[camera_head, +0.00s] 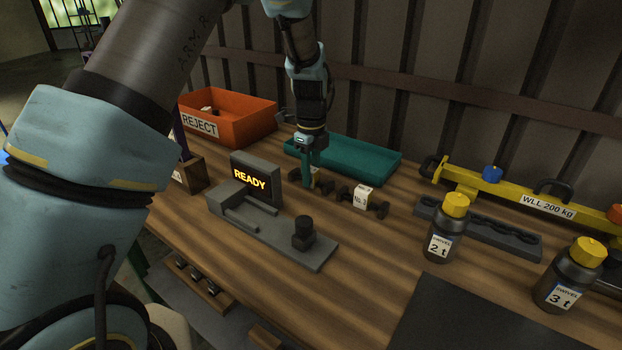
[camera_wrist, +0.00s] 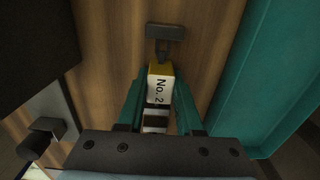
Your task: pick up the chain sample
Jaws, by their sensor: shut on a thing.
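My gripper (camera_head: 308,172) has teal fingers pointing down at the worktop, between the display unit and the teal tray. It is shut on a chain sample (camera_wrist: 160,86) with a white and yellow block labelled "No. 2" and dark end pieces. In the wrist view the fingers (camera_wrist: 160,100) stand on both sides of the block. In the head view the fingers partly hide this sample (camera_head: 319,177). It is at or close to the worktop; I cannot tell whether it touches. A second sample (camera_head: 362,195) with a white label and dark ends lies just to the right.
The teal tray (camera_head: 375,172) lies behind my gripper, the orange REJECT bin (camera_head: 245,122) to its left. The grey test fixture (camera_head: 275,240) with its READY display (camera_head: 256,179) is in front. Yellow-capped bottles (camera_head: 445,238) and a yellow beam (camera_head: 497,190) stand right.

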